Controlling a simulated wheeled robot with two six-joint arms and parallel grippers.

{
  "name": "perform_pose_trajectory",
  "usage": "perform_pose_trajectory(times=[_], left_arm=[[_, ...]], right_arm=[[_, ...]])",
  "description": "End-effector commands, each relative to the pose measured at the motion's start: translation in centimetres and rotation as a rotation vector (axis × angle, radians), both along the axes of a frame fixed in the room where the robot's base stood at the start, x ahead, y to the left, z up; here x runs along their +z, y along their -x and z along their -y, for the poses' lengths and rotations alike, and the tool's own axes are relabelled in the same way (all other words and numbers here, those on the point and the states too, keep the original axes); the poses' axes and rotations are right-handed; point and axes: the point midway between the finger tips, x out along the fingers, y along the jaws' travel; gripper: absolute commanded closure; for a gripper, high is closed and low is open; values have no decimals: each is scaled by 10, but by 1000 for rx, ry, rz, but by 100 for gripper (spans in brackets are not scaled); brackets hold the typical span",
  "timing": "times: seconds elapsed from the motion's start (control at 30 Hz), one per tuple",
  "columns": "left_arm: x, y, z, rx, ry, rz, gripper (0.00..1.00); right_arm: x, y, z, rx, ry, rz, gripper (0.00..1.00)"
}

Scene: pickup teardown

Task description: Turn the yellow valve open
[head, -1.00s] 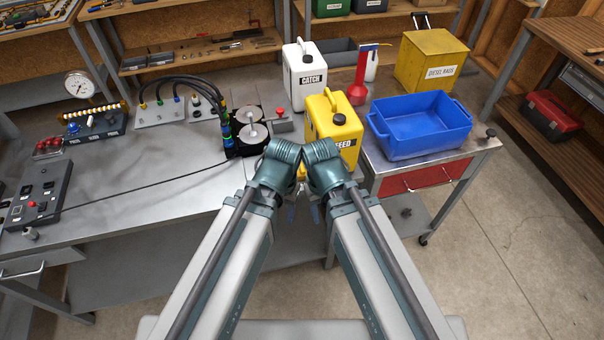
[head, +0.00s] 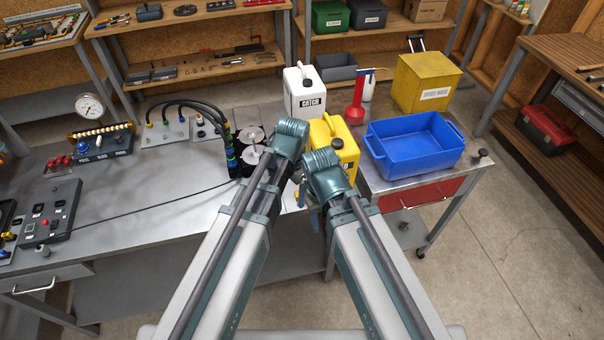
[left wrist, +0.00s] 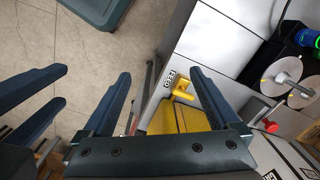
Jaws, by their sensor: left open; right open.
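A yellow feed jug (head: 345,148) stands just beyond my grippers, a white catch jug (head: 302,95) behind it. A blue tub (head: 440,162) is on the cart at right. The bench front is mostly clear.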

Motion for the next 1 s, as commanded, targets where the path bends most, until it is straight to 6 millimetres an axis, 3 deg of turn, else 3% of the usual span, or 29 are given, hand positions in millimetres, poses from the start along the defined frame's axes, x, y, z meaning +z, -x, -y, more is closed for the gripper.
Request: perform_pose_trajectory(times=[0.03, 0.1, 0.3, 0.67, 1.0], left_arm=[[24, -30, 10, -91, 11, -2, 5], [36, -53, 17, -219, 24, -3, 5], [54, -89, 30, -453, 47, -3, 5], [49, -92, 31, -500, 52, -2, 5], [16, -92, 31, -498, 51, -2, 5]], right_arm=[[24, 0, 0, -1, 0, 0, 50], [36, 0, 0, -3, -1, 0, 50], [54, 0, 0, -6, -2, 0, 50], [49, 0, 0, -6, -1, 0, 50], [17, 0, 0, -2, 0, 0, 50]])
